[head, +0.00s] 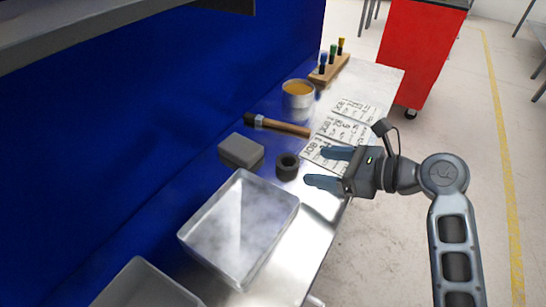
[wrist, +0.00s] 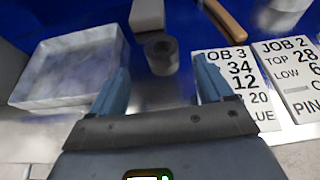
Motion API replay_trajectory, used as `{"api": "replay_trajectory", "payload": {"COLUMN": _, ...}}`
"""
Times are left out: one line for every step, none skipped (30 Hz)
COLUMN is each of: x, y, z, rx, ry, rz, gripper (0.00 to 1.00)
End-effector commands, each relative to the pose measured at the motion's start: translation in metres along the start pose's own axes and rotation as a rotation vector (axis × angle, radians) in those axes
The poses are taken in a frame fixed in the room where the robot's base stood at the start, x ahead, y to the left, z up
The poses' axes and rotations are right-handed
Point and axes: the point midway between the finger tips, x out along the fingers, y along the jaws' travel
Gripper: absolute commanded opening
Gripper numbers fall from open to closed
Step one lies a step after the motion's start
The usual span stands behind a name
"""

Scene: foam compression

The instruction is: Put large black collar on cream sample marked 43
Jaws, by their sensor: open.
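A short black ring-shaped collar (head: 287,173) stands on the metal bench, its round opening facing up. In the wrist view it is the dark collar (wrist: 161,60), ahead of and between my fingers. My gripper (head: 316,166) is open and empty, just right of the collar in the head view and apart from it. Its two blue-grey fingers also show in the wrist view (wrist: 160,78). I cannot make out a cream sample or a 43 mark in either view. It is the only black collar I see.
A shallow metal tray (head: 197,246) lies nearer, left of the collar. Behind are a grey block (head: 240,150), a wooden-handled brush (head: 285,127), an amber-filled pot (head: 298,103) and a peg rack (head: 330,70). Job cards (head: 343,130) lie along the right edge. A blue panel (head: 130,130) backs the bench.

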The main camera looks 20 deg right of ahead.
Motion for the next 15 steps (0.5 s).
{"api": "replay_trajectory", "payload": {"x": 0.004, "y": 0.000, "z": 0.000, "rx": 0.000, "ry": 0.000, "rz": 0.001, "gripper": 0.80}}
{"api": "replay_trajectory", "payload": {"x": 0.006, "y": 0.000, "z": 0.000, "rx": 0.000, "ry": 0.000, "rz": 0.001, "gripper": 0.80}}
{"api": "replay_trajectory", "payload": {"x": 0.011, "y": 0.000, "z": 0.000, "rx": 0.001, "ry": 0.001, "rz": 0.002, "gripper": 0.80}}
{"api": "replay_trajectory", "payload": {"x": 0.014, "y": 0.000, "z": 0.000, "rx": 0.001, "ry": 0.001, "rz": 0.003, "gripper": 0.80}}
{"api": "replay_trajectory", "payload": {"x": 0.017, "y": 0.000, "z": 0.000, "rx": 0.000, "ry": 0.000, "rz": 0.003, "gripper": 0.80}}
{"api": "replay_trajectory", "payload": {"x": 0.021, "y": 0.000, "z": 0.000, "rx": 0.000, "ry": 0.000, "rz": 0.003, "gripper": 0.80}}
{"api": "replay_trajectory", "payload": {"x": 0.024, "y": 0.000, "z": 0.000, "rx": 0.000, "ry": 0.000, "rz": 0.003, "gripper": 0.80}}
{"api": "replay_trajectory", "payload": {"x": 0.027, "y": 0.000, "z": -0.001, "rx": 0.001, "ry": 0.001, "rz": 0.003, "gripper": 0.80}}
{"api": "replay_trajectory", "payload": {"x": 0.030, "y": 0.000, "z": -0.001, "rx": 0.001, "ry": 0.001, "rz": 0.002, "gripper": 0.80}}
{"api": "replay_trajectory", "payload": {"x": 0.034, "y": -0.001, "z": -0.001, "rx": 0.001, "ry": 0.000, "rz": 0.001, "gripper": 0.80}}
{"api": "replay_trajectory", "payload": {"x": 0.038, "y": -0.001, "z": -0.001, "rx": 0.000, "ry": 0.001, "rz": 0.002, "gripper": 0.80}}
{"api": "replay_trajectory", "payload": {"x": 0.044, "y": -0.001, "z": -0.001, "rx": 0.000, "ry": 0.001, "rz": 0.003, "gripper": 0.80}}
{"api": "replay_trajectory", "payload": {"x": 0.049, "y": -0.002, "z": -0.001, "rx": 0.000, "ry": 0.000, "rz": 0.002, "gripper": 0.80}}
{"api": "replay_trajectory", "payload": {"x": 0.053, "y": -0.002, "z": -0.001, "rx": 0.000, "ry": 0.000, "rz": 0.002, "gripper": 0.80}}
{"api": "replay_trajectory", "payload": {"x": 0.059, "y": -0.002, "z": -0.002, "rx": 0.000, "ry": 0.001, "rz": 0.003, "gripper": 0.80}}
